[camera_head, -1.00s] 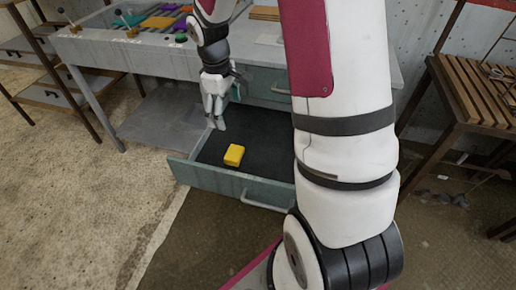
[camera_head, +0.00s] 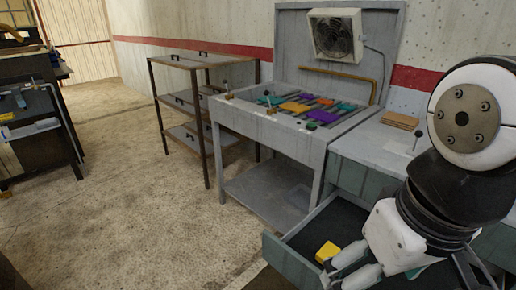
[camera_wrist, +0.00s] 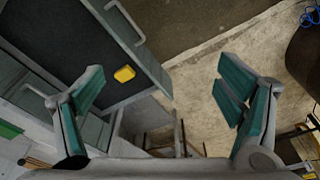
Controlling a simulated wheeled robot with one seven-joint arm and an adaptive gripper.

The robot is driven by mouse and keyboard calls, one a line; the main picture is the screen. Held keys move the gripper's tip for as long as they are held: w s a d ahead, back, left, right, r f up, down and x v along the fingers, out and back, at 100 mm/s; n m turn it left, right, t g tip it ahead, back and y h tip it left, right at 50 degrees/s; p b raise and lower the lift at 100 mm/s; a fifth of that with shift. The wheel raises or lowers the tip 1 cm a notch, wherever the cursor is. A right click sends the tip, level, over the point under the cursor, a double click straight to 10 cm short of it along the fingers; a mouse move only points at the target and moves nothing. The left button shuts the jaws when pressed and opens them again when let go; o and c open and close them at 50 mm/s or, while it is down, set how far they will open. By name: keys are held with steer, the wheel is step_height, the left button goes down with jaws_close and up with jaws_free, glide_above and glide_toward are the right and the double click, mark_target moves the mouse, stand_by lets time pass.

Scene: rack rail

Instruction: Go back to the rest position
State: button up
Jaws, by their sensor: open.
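My gripper (camera_head: 350,268) is at the lower right of the head view, in front of the open drawer (camera_head: 283,258). In the wrist view my gripper (camera_wrist: 165,98) is open, its teal-padded fingers wide apart with nothing between them. A yellow block (camera_head: 327,252) lies in the drawer, apart from the fingers. It also shows in the wrist view (camera_wrist: 124,74), on the dark drawer bottom near the front wall.
A grey workbench (camera_head: 268,126) with coloured pieces on its top stands left of the drawer unit. A fan (camera_head: 335,37) is on its back panel. A dark shelf rack (camera_head: 180,98) stands further left. Bare floor (camera_head: 130,200) lies open at the left.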

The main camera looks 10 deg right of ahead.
steer(key=shift+s+a+f, duration=0.1)
steer(key=shift+s, duration=0.35)
step_height(320, 180, up, 11)
steer(key=t+p, duration=0.2)
steer(key=p, duration=0.7)
steer(key=shift+p, duration=0.4)
